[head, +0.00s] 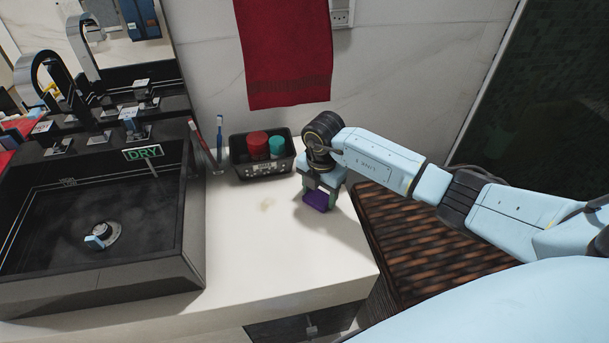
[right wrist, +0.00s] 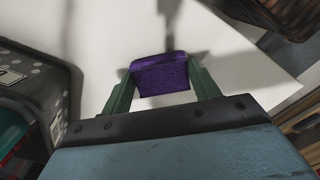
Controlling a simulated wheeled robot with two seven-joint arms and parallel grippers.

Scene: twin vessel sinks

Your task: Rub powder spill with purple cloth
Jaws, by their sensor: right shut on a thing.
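The purple cloth (head: 317,200) is at the right part of the white counter, below my right gripper (head: 318,190). In the right wrist view the cloth (right wrist: 160,75) sits between the two green fingers of my right gripper (right wrist: 160,82), which is shut on it. I cannot tell whether the cloth touches the counter. The powder spill (head: 266,204) is a faint tan smudge on the counter, left of the cloth and apart from it. My left gripper is not in view.
A black basket (head: 262,172) with a red cup (head: 257,145) and a teal cup (head: 277,147) stands just behind the spill. A dark vessel sink (head: 100,230) with a "DRY" sign is at left. Toothbrushes (head: 219,140) stand between sink and basket. The counter's front (head: 270,260) is clear.

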